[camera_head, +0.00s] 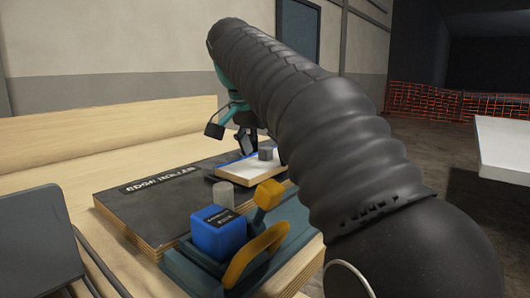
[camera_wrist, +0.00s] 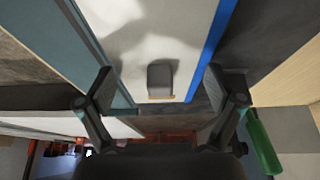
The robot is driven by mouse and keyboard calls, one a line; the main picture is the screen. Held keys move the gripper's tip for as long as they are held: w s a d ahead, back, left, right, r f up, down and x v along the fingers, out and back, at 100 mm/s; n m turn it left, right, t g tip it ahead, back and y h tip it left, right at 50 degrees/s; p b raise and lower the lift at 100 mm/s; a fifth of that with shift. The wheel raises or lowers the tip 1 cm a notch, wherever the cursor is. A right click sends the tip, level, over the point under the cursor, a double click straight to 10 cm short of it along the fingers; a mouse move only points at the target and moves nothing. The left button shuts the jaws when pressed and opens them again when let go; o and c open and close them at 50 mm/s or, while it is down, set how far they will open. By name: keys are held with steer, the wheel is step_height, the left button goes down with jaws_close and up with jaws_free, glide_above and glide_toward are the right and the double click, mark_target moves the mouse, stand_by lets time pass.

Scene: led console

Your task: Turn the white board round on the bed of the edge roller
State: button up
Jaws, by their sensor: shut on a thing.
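The white board (camera_head: 246,171) lies at the far end of the dark edge roller bed (camera_head: 140,200), with a blue strip along one long edge. In the wrist view the white board (camera_wrist: 150,28) runs away from me, its blue edge on the right. A small grey block (camera_wrist: 160,78) sits on it near the close end, and this block shows in the head view too (camera_head: 266,153). In the head view my arm hides part of the board and gripper (camera_head: 246,146).
A blue box (camera_head: 218,232), a grey cylinder (camera_head: 223,194) and a yellow handle (camera_head: 256,250) stand at the near side of the bed. A wooden wall or panel (camera_head: 90,145) runs behind it. A green cylinder (camera_wrist: 262,142) is right of my gripper in the wrist view.

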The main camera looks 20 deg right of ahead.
steer(key=shift+f+b, duration=0.3)
steer(key=shift+f, duration=0.1)
stand_by(0.3)
steer(key=o, duration=1.1)
steer(key=shift+r, duration=0.1)
steer(key=v, duration=0.7)
steer(key=shift+r, duration=0.2)
steer(key=shift+s, duration=0.1)
